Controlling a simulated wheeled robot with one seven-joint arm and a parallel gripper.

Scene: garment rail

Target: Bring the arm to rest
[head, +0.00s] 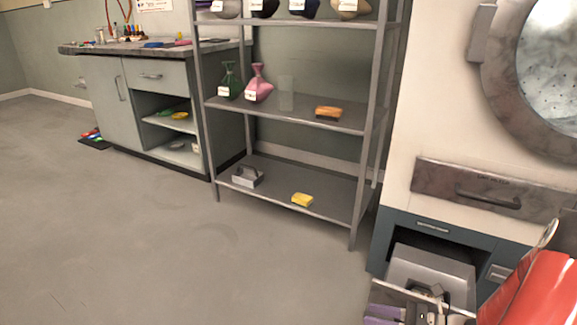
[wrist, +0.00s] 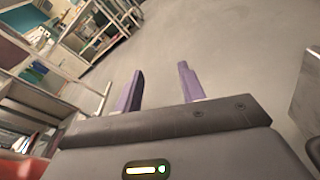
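My gripper (wrist: 160,70) shows in the wrist view with its two purple fingers well apart. Nothing is between them; only bare grey floor shows beyond. In the head view my gripper (head: 384,314) is low at the right, in front of the blue-grey cabinet under the machine. One purple finger part shows there, and the rest is cut off by the bottom edge. I cannot tell whether it touches the cabinet.
A metal shelf rack (head: 290,112) holds vases, a brush (head: 328,113), a yellow sponge (head: 302,200) and a grey caddy (head: 247,177). A workbench (head: 150,47) stands at the left. A round-windowed machine (head: 440,130) stands at the right.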

